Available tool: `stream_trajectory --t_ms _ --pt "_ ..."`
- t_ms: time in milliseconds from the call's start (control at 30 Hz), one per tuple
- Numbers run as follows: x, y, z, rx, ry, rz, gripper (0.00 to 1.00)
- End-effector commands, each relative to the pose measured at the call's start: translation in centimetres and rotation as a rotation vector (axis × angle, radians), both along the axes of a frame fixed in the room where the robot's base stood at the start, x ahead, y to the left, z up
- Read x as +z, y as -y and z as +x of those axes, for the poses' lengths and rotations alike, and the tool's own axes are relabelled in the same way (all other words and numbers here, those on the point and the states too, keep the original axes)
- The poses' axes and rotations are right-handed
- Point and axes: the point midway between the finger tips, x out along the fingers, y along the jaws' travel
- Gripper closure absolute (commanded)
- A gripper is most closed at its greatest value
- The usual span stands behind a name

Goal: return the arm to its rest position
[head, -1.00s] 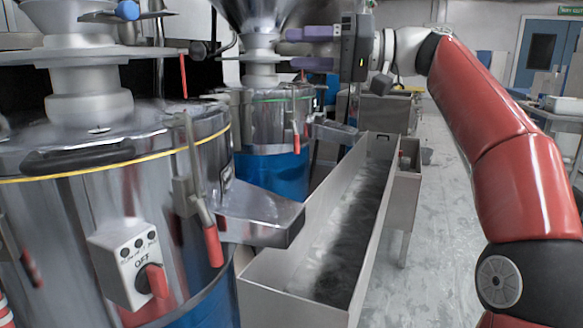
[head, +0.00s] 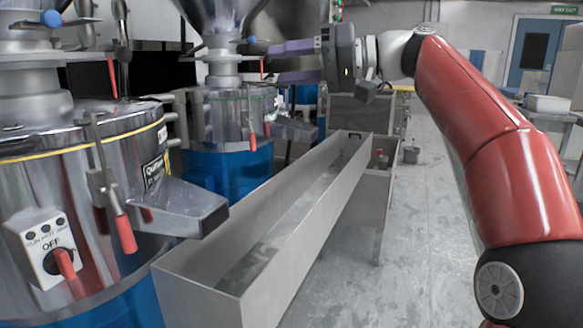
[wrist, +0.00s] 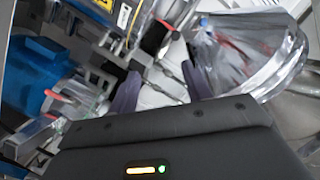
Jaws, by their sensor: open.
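My gripper (head: 275,63) is at the end of my raised red arm (head: 475,130), in the upper middle of the head view. Its two purple fingers are spread apart, pointing left, with nothing seen between them. In the picture they overlap the area beside the far grinder's neck and hopper (head: 222,15); I cannot tell the exact gap. In the wrist view the purple fingers (wrist: 160,88) also stand apart, with a shiny metal funnel-like part beyond them at the upper right.
The near grinder (head: 85,200) with an OFF switch box (head: 45,248) fills the left. A far grinder (head: 225,140) stands behind it. A long metal trough (head: 300,235) runs beside them. Open floor (head: 430,220) lies right of the trough; a blue door (head: 537,57) is far back.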

Motion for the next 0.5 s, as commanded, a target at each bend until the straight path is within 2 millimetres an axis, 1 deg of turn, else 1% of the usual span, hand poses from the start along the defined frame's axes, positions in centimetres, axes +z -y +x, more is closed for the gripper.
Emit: stream_trajectory --t_ms 167,267,367,467,500 --pt "-2.8 -2.0 -0.3 -0.052 -0.056 -0.101 0.51" --pt "-5.0 -3.1 -0.7 -0.094 -0.093 -0.177 0.51" --pt "-7.7 -3.8 -1.3 -0.148 -0.131 -0.265 0.51" --pt "-10.8 -4.1 -2.4 -0.215 -0.172 -0.367 0.51" --pt "-12.3 -4.0 -2.9 -0.248 -0.188 -0.415 0.51"
